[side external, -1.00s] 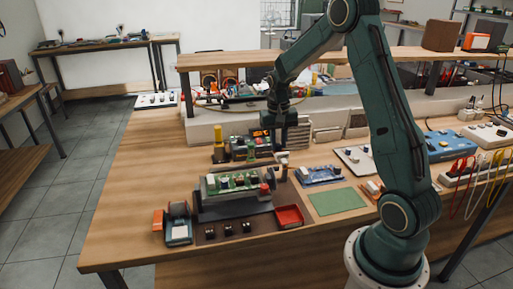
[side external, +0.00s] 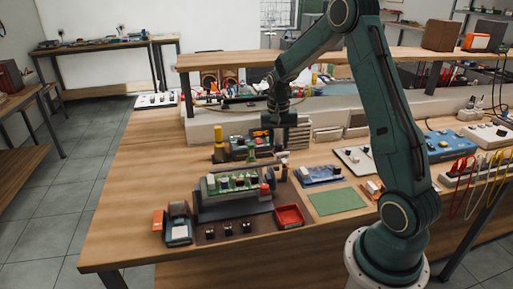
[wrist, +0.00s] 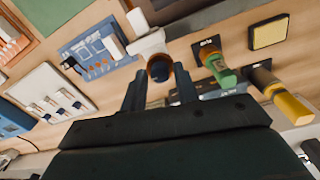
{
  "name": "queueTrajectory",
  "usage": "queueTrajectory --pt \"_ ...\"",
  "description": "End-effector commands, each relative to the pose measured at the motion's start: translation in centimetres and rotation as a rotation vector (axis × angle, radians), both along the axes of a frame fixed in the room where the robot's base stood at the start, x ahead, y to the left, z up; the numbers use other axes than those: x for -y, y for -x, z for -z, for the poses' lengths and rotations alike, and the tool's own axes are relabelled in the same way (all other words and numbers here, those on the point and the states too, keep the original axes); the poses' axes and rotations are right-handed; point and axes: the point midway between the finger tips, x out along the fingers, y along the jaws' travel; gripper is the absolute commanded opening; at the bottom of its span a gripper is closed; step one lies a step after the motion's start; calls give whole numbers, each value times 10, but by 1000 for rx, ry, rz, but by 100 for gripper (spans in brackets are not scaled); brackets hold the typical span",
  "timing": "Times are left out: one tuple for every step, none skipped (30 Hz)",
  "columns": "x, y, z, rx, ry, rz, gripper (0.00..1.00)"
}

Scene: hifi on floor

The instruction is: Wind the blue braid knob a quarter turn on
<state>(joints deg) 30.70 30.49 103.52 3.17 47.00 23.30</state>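My gripper (wrist: 159,82) points down at the bench, with its two fingers apart in the wrist view. A round dark knob with a brown rim (wrist: 160,68) sits between or just beyond the fingertips; I see gaps on both sides. I cannot tell whether it is the blue braid knob, as no blue shows on it. In the side view my gripper (side external: 281,150) is low behind the green circuit board (side external: 233,181), beside a device with a dark front (side external: 250,146). The arm and small scale hide the knob there.
A green-handled part (wrist: 221,75) and a yellow-handled part (wrist: 284,97) stand right of my gripper in the wrist view. A white part (wrist: 147,43) is close on the left. A blue board (wrist: 97,47) lies farther left. A red tray (side external: 289,216) is in front.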

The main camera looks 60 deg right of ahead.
Motion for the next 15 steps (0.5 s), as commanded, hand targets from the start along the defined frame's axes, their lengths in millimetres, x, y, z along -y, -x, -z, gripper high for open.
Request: queueTrajectory --pt "0 0 0 0 0 0 30" --pt "0 0 0 0 0 0 30" --pt "0 0 0 0 0 0 30" --pt "0 0 0 0 0 0 30" --pt "0 0 0 0 0 0 30" --pt "0 0 -1 1 1 -1 30" --pt "0 0 -2 1 1 -1 30" --pt "0 0 -2 1 1 -1 30" --pt "0 0 -4 1 0 -1 30" --pt "0 -1 -6 2 1 -1 30" --pt "0 -1 -8 2 2 -1 30" --pt "0 -1 -11 4 2 -1 30" --pt "0 -1 -13 4 2 -1 30" --pt "0 -1 -16 2 2 -1 30" --pt "0 -2 -21 3 1 -1 30"
